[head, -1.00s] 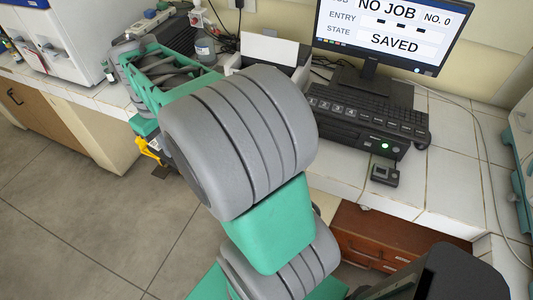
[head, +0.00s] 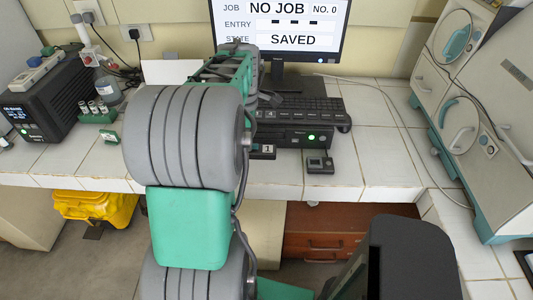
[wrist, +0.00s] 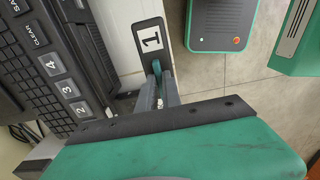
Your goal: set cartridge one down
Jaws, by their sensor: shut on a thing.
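Cartridge one is a dark flat piece with a white label marked 1. In the wrist view cartridge one (wrist: 150,41) is in the jaws of my gripper (wrist: 157,80), which is shut on its near end. In the head view a small part of cartridge one (head: 267,151) shows just right of my arm, by the front of the black keyed unit. My gripper itself is hidden behind my arm there. I cannot tell whether the cartridge touches the counter.
The black keyed unit (head: 300,136) with a green light stands below the monitor (head: 280,30). A vial rack (head: 97,113) is at left, a white cabinet (head: 480,110) at right.

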